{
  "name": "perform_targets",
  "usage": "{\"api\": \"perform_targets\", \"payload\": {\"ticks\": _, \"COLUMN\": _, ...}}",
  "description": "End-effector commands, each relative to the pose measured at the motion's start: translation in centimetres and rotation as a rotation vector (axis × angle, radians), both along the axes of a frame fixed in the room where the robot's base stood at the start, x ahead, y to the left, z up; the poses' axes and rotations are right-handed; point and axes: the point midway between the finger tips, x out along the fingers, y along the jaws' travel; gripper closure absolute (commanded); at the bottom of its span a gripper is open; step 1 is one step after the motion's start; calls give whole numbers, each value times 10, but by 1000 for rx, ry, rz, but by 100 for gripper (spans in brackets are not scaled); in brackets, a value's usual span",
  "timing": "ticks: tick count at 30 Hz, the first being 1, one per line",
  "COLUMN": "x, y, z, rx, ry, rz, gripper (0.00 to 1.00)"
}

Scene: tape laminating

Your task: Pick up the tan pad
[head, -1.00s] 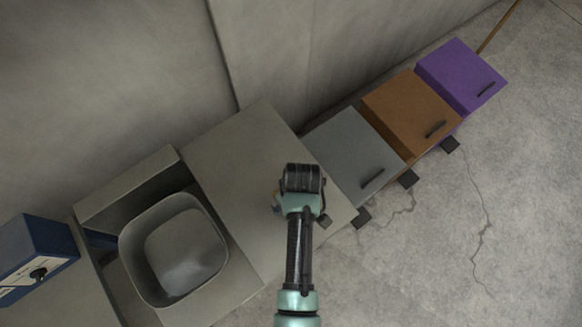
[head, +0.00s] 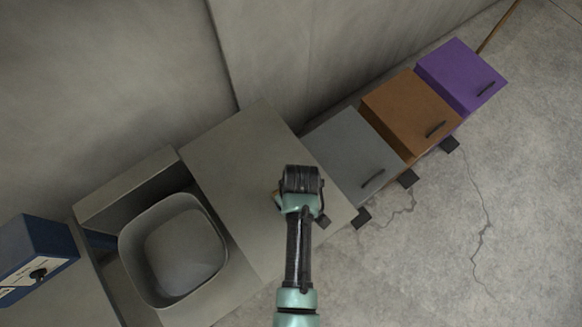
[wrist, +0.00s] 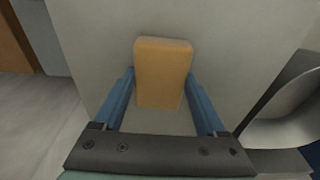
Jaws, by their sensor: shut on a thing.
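The tan pad (wrist: 163,62) is a rounded upright block in the wrist view, between the two blue fingers of my gripper (wrist: 161,82). The fingers are shut on its left and right sides. Behind it is the plain grey counter top (wrist: 215,40); I cannot tell whether the pad touches it or hangs just above it.
A grey sink basin (head: 127,250) lies left of my arm, with a blue box (head: 35,255) farther left. Grey (head: 350,150), orange-brown (head: 405,110) and purple (head: 460,72) cabinets line the wall at right. The counter around the arm's end is clear.

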Motion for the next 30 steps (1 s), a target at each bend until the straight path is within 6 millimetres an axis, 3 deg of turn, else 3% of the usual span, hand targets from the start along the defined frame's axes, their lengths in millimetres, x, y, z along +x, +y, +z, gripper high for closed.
{"api": "perform_targets", "payload": {"ticks": 8, "x": 1, "y": 0, "z": 19, "rx": 0, "ry": -3, "rz": 0, "gripper": 80}}
{"api": "perform_targets", "payload": {"ticks": 21, "x": 1, "y": 0, "z": 92, "rx": 0, "ry": -2, "rz": 0, "gripper": 80}}
{"api": "perform_targets", "payload": {"ticks": 30, "x": 0, "y": 0, "z": 101, "rx": 0, "ry": 0, "rz": 0, "gripper": 80}}
